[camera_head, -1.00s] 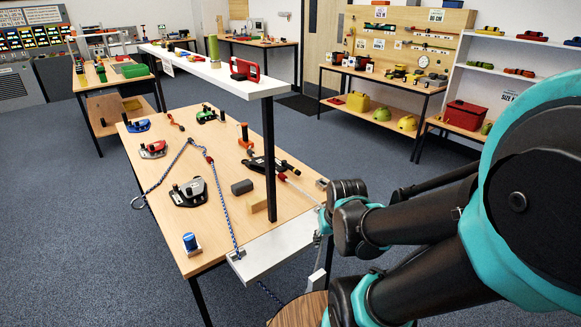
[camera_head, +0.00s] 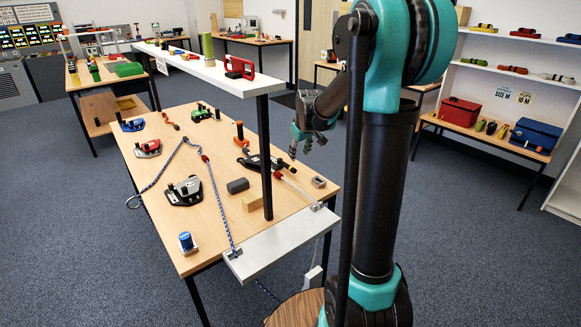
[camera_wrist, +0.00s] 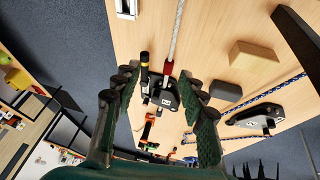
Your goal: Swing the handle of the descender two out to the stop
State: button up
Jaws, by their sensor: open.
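Descenders sit on the wooden table; I cannot read which is number two. A black one (camera_head: 258,162) with a red part and a pale rope lies near the table's right edge; it shows between my fingers in the wrist view (camera_wrist: 165,97), with a dark, yellow-banded handle-like bar (camera_wrist: 145,66) beside it. A black and grey one (camera_head: 185,190) with a blue rope sits nearer the front; it also shows at right in the wrist view (camera_wrist: 258,118). My gripper (camera_head: 305,150) is open and empty, at the right side of the table, apart from the descender.
A wooden block (camera_head: 252,203) and a dark block (camera_head: 237,185) lie near the black post (camera_head: 266,150) of the raised white shelf (camera_head: 215,70). Red (camera_head: 147,149), blue (camera_head: 131,125) and green (camera_head: 203,114) devices sit farther back. The floor right of the table is open.

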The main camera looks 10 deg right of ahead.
jog(key=n, duration=0.1)
send_near(290, 166)
jog(key=x, duration=0.9)
jog(key=shift+s+d, duration=0.1)
jog(key=shift+s, duration=0.1)
grip_shut()
